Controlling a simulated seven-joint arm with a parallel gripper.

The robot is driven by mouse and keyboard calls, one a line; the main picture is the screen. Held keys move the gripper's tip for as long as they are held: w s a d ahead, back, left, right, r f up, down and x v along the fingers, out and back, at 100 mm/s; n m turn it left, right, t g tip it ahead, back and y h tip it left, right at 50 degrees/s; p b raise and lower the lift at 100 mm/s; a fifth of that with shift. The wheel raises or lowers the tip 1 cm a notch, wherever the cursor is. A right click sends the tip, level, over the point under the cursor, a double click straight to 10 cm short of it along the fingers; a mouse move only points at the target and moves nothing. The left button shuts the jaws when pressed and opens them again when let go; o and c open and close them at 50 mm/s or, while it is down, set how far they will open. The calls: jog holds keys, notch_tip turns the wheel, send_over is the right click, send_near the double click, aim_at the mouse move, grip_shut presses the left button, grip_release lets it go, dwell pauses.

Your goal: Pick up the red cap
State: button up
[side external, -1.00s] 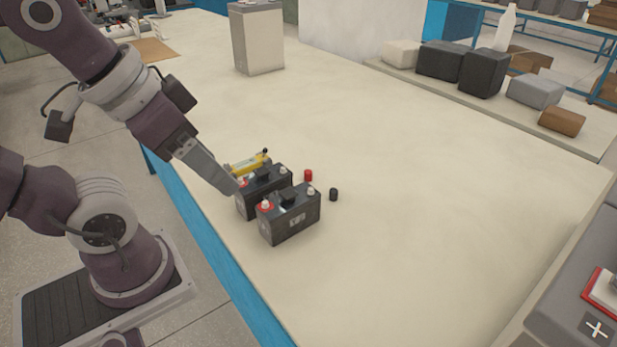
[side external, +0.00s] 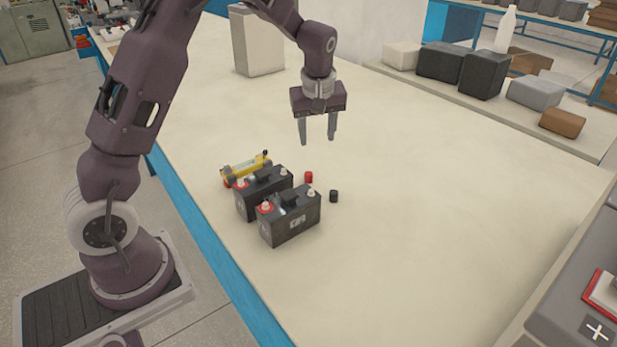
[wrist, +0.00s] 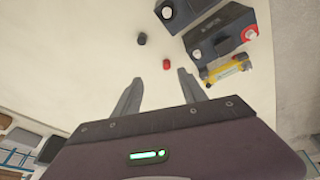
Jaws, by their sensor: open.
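The small red cap (side external: 308,177) stands on the cream table, just behind and right of the batteries in the side view. In the wrist view the red cap (wrist: 166,65) lies beyond my fingertips, between their lines. My gripper (side external: 317,142) points down above the table, higher than the cap and a little behind it in the side view. Its two fingers are apart with nothing between them; the open gripper also shows in the wrist view (wrist: 160,78). A small black cap (side external: 333,196) stands near the red one.
Two dark batteries, the front one (side external: 290,222) and the rear one (side external: 262,200), stand beside the caps, each with a red ring around a terminal. A yellow instrument (side external: 246,168) lies behind them. A grey box (side external: 257,45) stands farther back. The table to the right is clear.

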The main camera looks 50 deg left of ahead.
aim_at(309, 173)
jog(key=w+a+f+n, duration=0.1)
jog(key=a+f, duration=0.2)
jog(key=f, duration=0.3)
jog(key=w+a+f+y, duration=0.1)
jog(key=w+a+f, duration=0.1)
jog(key=f, duration=0.4)
jog(key=w+a+f+n+g+y, duration=0.1)
jog(key=w+a+f, duration=0.1)
jog(key=a+f, duration=0.2)
jog(key=shift+a+f+n, duration=0.2)
jog(key=shift+f+n, duration=0.1)
jog(key=shift+f, duration=1.1)
grip_shut()
